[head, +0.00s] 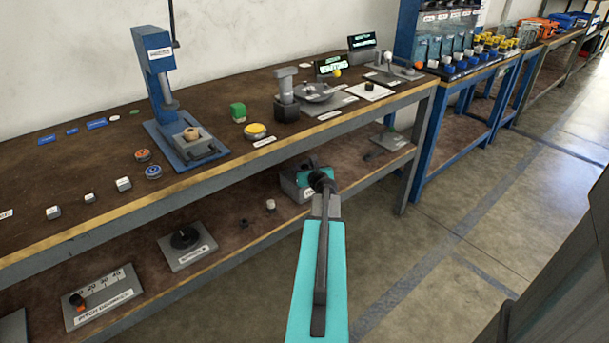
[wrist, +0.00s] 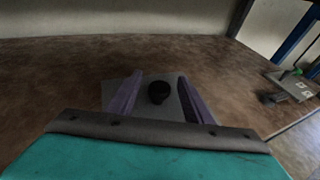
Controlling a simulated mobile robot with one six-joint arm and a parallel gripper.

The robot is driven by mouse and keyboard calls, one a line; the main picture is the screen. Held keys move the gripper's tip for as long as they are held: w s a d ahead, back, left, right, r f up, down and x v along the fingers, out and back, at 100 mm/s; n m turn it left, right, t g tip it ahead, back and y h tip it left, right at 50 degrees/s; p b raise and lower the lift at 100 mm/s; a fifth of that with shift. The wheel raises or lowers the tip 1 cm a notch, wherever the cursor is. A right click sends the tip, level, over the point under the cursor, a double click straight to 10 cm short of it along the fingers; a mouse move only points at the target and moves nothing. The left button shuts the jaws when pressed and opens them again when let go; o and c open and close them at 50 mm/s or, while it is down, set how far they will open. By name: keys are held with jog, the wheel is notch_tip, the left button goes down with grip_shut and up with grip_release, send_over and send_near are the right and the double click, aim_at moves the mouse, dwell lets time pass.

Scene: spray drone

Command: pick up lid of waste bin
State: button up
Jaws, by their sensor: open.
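In the wrist view, a grey flat-topped piece (wrist: 141,102) with a round black knob (wrist: 158,92) lies on the brown shelf surface; it looks like the lid of the waste bin. My gripper (wrist: 160,76) is open, its two purple fingers on the left and right of the knob with gaps on both sides. Whether the fingertips reach down to the knob's height I cannot tell. In the head view, a grey box (head: 290,187) on the lower shelf is partly hidden by my teal arm, and the fingertips cannot be made out.
The lower shelf (head: 240,208) also holds a grey plate with a black dial (head: 186,239) and a slider panel (head: 101,296). The upper bench (head: 105,180) overhangs it. In the wrist view a small device (wrist: 291,87) stands at the right. The floor (head: 450,240) at right is clear.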

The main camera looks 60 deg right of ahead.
jog(key=shift+c, duration=0.3)
grip_shut()
jog(key=shift+r, duration=0.1)
jog(key=shift+r+p, duration=0.3)
jog(key=shift+r, duration=0.2)
jog(key=s+a+p, duration=0.2)
jog(key=s+a, duration=0.6)
jog(key=s, duration=0.1)
jog(key=shift+s+r, duration=0.2)
jog(key=shift+r, duration=0.15)
jog(key=shift+s+a+p, duration=0.15)
jog(key=shift+a+p, duration=0.1)
jog(key=shift+p, duration=0.55)
jog(key=shift+s+p, duration=0.1)
jog(key=shift+p, duration=0.3)
